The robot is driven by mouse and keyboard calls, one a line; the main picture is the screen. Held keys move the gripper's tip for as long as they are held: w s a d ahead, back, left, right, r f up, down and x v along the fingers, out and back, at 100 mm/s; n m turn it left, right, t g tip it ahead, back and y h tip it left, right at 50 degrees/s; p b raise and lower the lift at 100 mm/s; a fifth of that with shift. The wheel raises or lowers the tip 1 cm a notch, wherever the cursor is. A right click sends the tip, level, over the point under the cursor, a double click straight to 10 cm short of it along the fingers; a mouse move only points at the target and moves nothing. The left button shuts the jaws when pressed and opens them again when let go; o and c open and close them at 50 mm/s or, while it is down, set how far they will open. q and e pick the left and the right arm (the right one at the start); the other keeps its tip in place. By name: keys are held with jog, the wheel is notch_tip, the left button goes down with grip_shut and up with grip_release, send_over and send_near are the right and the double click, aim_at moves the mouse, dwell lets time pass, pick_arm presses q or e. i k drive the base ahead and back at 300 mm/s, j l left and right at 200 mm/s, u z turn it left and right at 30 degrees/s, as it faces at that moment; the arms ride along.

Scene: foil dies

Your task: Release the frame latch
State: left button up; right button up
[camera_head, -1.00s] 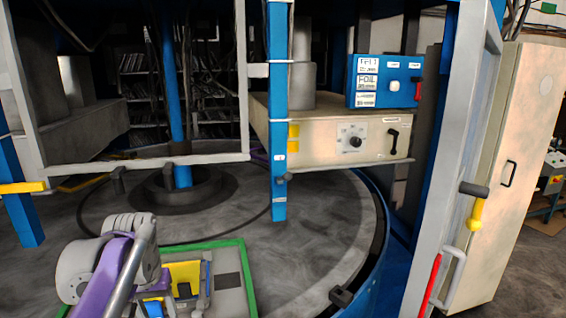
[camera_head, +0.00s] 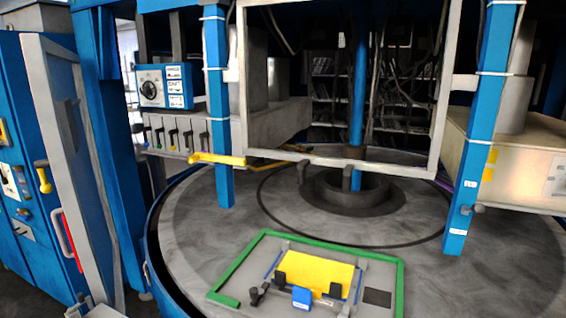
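A pale rectangular frame (camera_head: 340,163) hangs upright between two blue posts over the round grey table. A yellow handle (camera_head: 217,159) sticks out to the left from its lower left corner, across the left blue post (camera_head: 216,100). A small dark knob (camera_head: 472,209) with white labels is on the right blue post (camera_head: 482,120), apart from the frame. I cannot tell for certain which of these parts is the latch, or whether it is engaged. Neither of my grippers is in view.
A green-edged tray (camera_head: 393,290) with a yellow plate (camera_head: 318,272) and a blue block (camera_head: 302,297) lies on the round table (camera_head: 420,265). A blue control box (camera_head: 165,86) and several levers (camera_head: 175,138) are behind left. A blue cabinet with a door (camera_head: 60,120) stands at far left.

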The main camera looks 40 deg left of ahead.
aim_at(199, 156)
jog(key=u, duration=1.7)
jog(key=i+j, duration=0.1)
jog(key=j, duration=0.4)
jog(key=i+j+z, duration=0.1)
jog(key=j, duration=0.4)
jog(key=i+j, duration=0.1)
jog(key=j, duration=0.45)
jog(key=i+j+z, duration=0.25)
jog(key=j+z, duration=0.2)
jog(key=j, duration=0.15)
jog(key=i+j+z, duration=0.1)
jog(key=j+z, duration=0.15)
jog(key=i+j+z, duration=0.15)
jog(key=j+z, duration=0.3)
jog(key=j, duration=0.2)
jog(key=j+z, duration=0.4)
jog(key=j, duration=0.2)
jog(key=j+z, duration=0.45)
jog(key=j, duration=0.25)
jog(key=j+z, duration=0.25)
jog(key=j, duration=0.25)
jog(key=k+j+z, duration=0.2)
jog(key=j, duration=0.3)
jog(key=i, duration=0.1)
